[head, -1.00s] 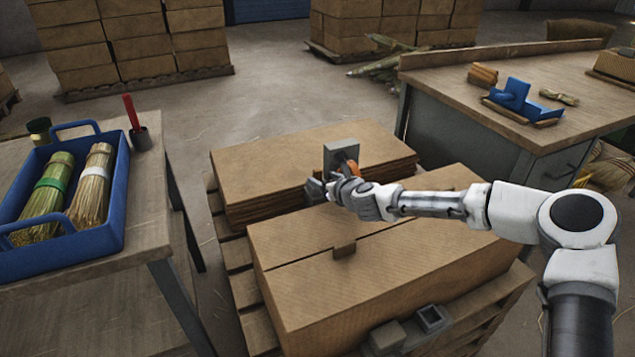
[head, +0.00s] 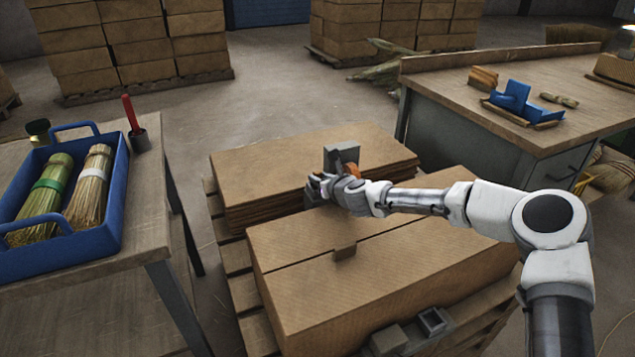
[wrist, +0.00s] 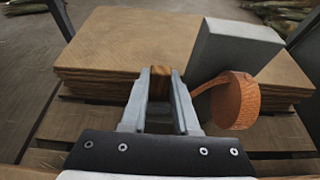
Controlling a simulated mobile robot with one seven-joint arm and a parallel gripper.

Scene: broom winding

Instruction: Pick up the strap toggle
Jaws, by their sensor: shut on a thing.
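My gripper (wrist: 160,95) is shut on a small brown wooden piece, which I take to be the strap toggle (wrist: 160,83). The piece sits between the fingertips, and its lower part is hard to make out. Just right of the fingers is an orange-brown round part (wrist: 236,100) with a curved neck running toward the right finger. Behind it stands a grey block (wrist: 235,50). In the head view, my gripper (head: 316,187) is at the gap between two cardboard stacks, beside the grey block (head: 342,153). The toggle cannot be made out there.
A flat cardboard stack (head: 270,170) lies behind the gripper, and a large carton (head: 330,285) lies in front, both on a pallet (head: 232,260). A blue tray (head: 112,205) with two brooms is on the left table. A workbench (head: 440,80) stands at right.

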